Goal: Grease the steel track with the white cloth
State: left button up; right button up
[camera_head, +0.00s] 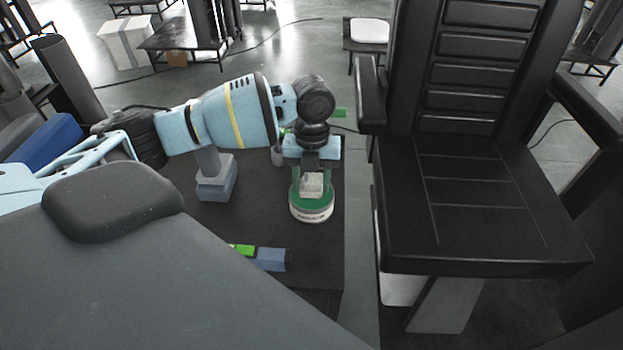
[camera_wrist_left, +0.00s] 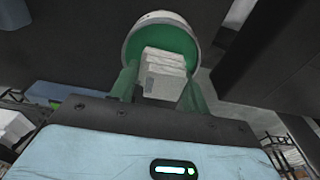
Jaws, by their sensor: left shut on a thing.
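My left gripper (camera_head: 312,180) points down over the dark table, its green fingers shut on the white folded cloth (camera_head: 312,188). The cloth also shows between the fingers in the left wrist view (camera_wrist_left: 163,72). Directly below is a round tin (camera_head: 311,212) with a white side and a green top; it fills the upper middle of the left wrist view (camera_wrist_left: 150,24). The cloth is at the tin's top; I cannot tell whether they touch. I cannot pick out the steel track for certain. My right gripper is not in view.
A grey-blue tool (camera_head: 216,180) stands on the table (camera_head: 317,250), partly behind my left arm. A green and blue item (camera_head: 265,258) lies near the front. A large black padded chair (camera_head: 480,200) stands to the right, across a narrow floor gap. Benches stand behind.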

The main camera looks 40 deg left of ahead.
aim_at(311, 181)
pick_arm(q)
jog(key=shift+f, duration=0.1)
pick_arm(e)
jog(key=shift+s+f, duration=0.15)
pick_arm(q)
jog(key=shift+f, duration=0.35)
dwell(0.3)
jog(key=shift+s+f, duration=0.15)
jog(key=shift+f, duration=0.05)
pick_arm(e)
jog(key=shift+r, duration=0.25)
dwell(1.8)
pick_arm(q)
jog(key=shift+r, duration=0.1)
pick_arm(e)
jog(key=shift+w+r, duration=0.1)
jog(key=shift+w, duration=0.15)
